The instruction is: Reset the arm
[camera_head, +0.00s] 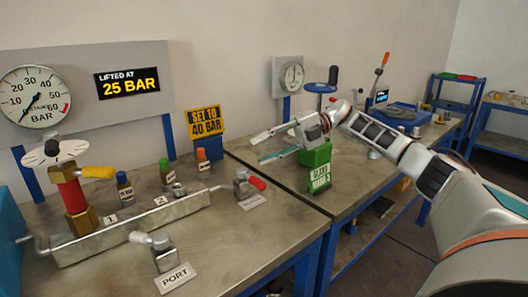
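My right arm (395,145) comes in from the right edge and reaches left over the benches. My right gripper (257,150) is at its end, above the near edge of the right-hand bench, with its two fingers spread apart. Nothing shows between the fingers. A green block (315,155) stands just below and to the right of the gripper, partly behind it; I cannot tell whether they touch. A green label card (320,178) stands in front of the block. My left gripper is not in view.
The left bench (240,235) carries a red-and-brass valve (73,195), small capped bottles, a metal channel (135,228) and a PORT fitting (165,254). A gauge panel (120,75) reading 25 BAR stands behind. The left bench's front right is clear. Blue shelves (455,105) stand far right.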

